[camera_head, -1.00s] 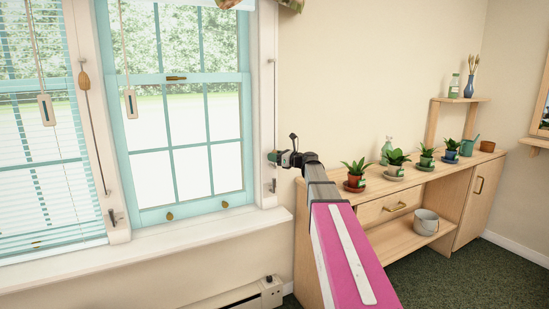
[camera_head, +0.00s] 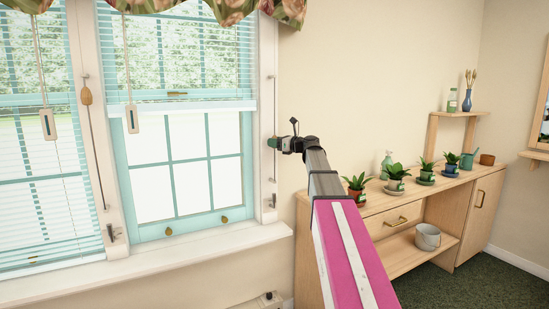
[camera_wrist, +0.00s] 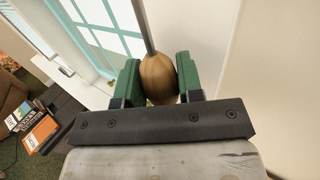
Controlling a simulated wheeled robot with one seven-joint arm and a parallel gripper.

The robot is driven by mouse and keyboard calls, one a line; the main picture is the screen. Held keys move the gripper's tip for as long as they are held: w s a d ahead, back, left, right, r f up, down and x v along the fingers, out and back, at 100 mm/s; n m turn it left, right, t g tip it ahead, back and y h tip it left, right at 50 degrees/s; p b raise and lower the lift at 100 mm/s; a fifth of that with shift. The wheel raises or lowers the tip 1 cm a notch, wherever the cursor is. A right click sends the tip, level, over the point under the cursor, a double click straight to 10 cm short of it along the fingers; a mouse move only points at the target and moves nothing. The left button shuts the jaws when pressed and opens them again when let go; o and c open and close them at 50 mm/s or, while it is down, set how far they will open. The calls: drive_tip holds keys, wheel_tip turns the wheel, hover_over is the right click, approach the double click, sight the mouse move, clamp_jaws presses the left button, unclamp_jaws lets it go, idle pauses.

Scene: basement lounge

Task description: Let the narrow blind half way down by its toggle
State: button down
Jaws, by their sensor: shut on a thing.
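The narrow blind (camera_head: 190,60) hangs in the right-hand window. Its white bottom rail (camera_head: 185,106) lies just below the window's middle bar, with bare glass beneath. My gripper (camera_head: 272,143) is at the right window frame, between the upper and lower fittings of the cord there. In the wrist view, its green fingers (camera_wrist: 157,82) are shut on a wooden, acorn-shaped toggle (camera_wrist: 158,72) on a cord that runs upward. The toggle's lower end is hidden behind the gripper body. In the head view the toggle is hidden by my gripper.
Another blind (camera_head: 40,170) covers the left window, with its own wooden toggle (camera_head: 86,96) on the post between. Pale pulls (camera_head: 132,119) hang on cords. A wooden cabinet (camera_head: 400,210) with potted plants stands right of my arm. A sill (camera_head: 190,250) runs below the windows.

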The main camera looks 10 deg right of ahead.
drive_tip(key=shift+r, duration=2.1)
drive_tip(key=c, duration=0.7)
unclamp_jaws()
drive_tip(key=shift+c, duration=0.2)
drive_tip(key=v, duration=1.1)
drive_tip(key=shift+a, duration=0.1)
